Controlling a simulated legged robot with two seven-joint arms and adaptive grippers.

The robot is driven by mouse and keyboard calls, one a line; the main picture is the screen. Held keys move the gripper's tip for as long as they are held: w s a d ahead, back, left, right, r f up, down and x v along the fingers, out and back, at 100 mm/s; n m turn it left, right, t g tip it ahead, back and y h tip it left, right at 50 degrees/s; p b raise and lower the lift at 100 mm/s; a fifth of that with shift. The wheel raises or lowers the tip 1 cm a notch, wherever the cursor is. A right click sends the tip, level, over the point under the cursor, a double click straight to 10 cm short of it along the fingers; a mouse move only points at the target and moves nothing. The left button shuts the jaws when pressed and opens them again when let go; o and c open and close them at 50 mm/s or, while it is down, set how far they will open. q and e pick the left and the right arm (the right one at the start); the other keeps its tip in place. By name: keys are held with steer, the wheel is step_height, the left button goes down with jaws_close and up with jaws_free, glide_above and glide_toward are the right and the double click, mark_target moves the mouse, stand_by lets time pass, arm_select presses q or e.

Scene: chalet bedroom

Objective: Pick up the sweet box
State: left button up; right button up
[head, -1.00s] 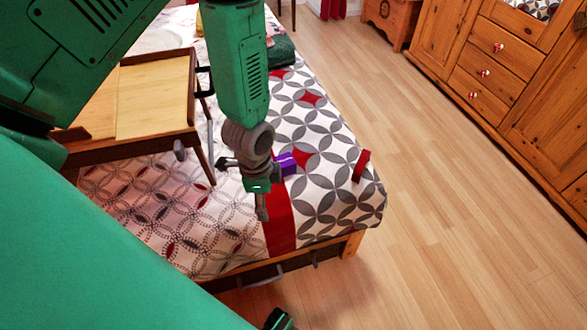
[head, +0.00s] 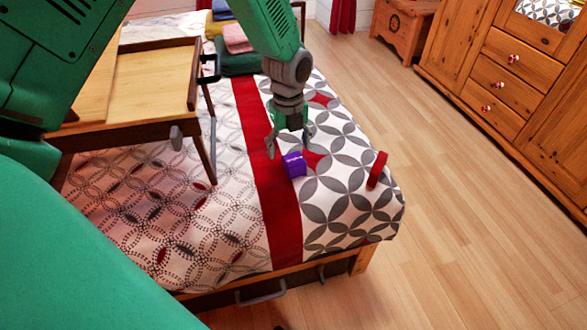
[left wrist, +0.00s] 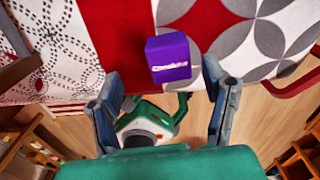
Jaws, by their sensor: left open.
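A small purple box (head: 294,164) with a pale mark, which I take for the sweet box, sits on the bed by the edge of the red stripe. In the left wrist view the purple box (left wrist: 168,60) is near the top middle, beyond and roughly between the two fingers. My left gripper (head: 289,147) points down above and just behind the box in the head view, its fingers spread and empty. Its open fingers also show in the left wrist view (left wrist: 163,95). No contact with the box is clear. My right gripper is not visible.
The patterned bedspread (head: 340,205) is mostly clear around the box. A red object (head: 377,170) stands to its right. A wooden bed tray (head: 150,75) on legs is at the left. Folded towels (head: 238,60) lie behind. The wooden floor (head: 470,230) to the right is free.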

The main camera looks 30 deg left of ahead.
mark_target(295, 159)
arm_select(q)
steer(key=shift+f, duration=0.6)
steer(key=shift+d+f+b, duration=0.25)
steer(key=shift+f+b, duration=0.05)
steer(key=shift+f, duration=0.15)
steer(key=f+b, duration=0.1)
steer(key=f, duration=0.1)
steer(key=d+f, duration=0.1)
steer(key=shift+w+f+b, duration=0.2)
steer(key=shift+f+b, duration=0.15)
steer(key=shift+b, duration=0.05)
steer(key=shift+a+f, duration=0.15)
steer(key=shift+f, duration=0.25)
steer(key=shift+a, duration=0.15)
steer(key=c, duration=1.2)
steer(key=shift+d, duration=0.2)
steer(key=shift+c, duration=0.2)
